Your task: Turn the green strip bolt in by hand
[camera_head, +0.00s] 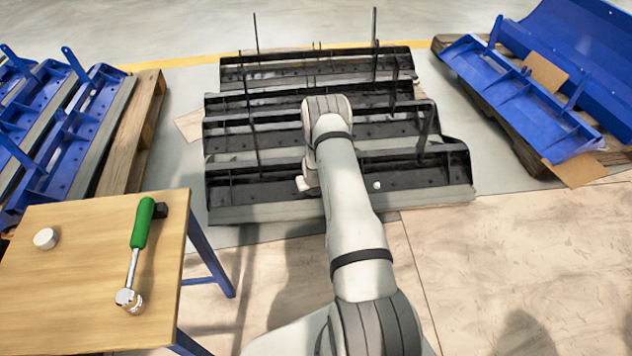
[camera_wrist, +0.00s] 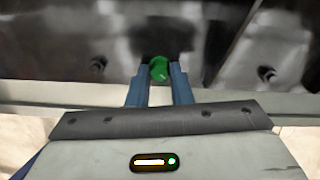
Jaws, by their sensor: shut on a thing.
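The green strip bolt (camera_wrist: 159,69) shows in the wrist view at the dark face of a carrier. My gripper (camera_wrist: 160,78) has its two blue-grey fingers on either side of the bolt head, shut on it. The bolt's shank and how deep it sits are hidden. The black carrier (camera_head: 430,172) lies in front of me in the head view. There my arm covers the bolt, and my gripper is mostly hidden behind the wrist.
Dark holes (camera_wrist: 97,66) show beside the bolt. More black carriers (camera_head: 260,135) lie behind. A wooden table (camera_head: 60,290) at left holds a green-handled ratchet (camera_head: 141,225) and a white round piece (camera_head: 45,238). Blue carriers (camera_head: 530,110) rest on pallets at both sides.

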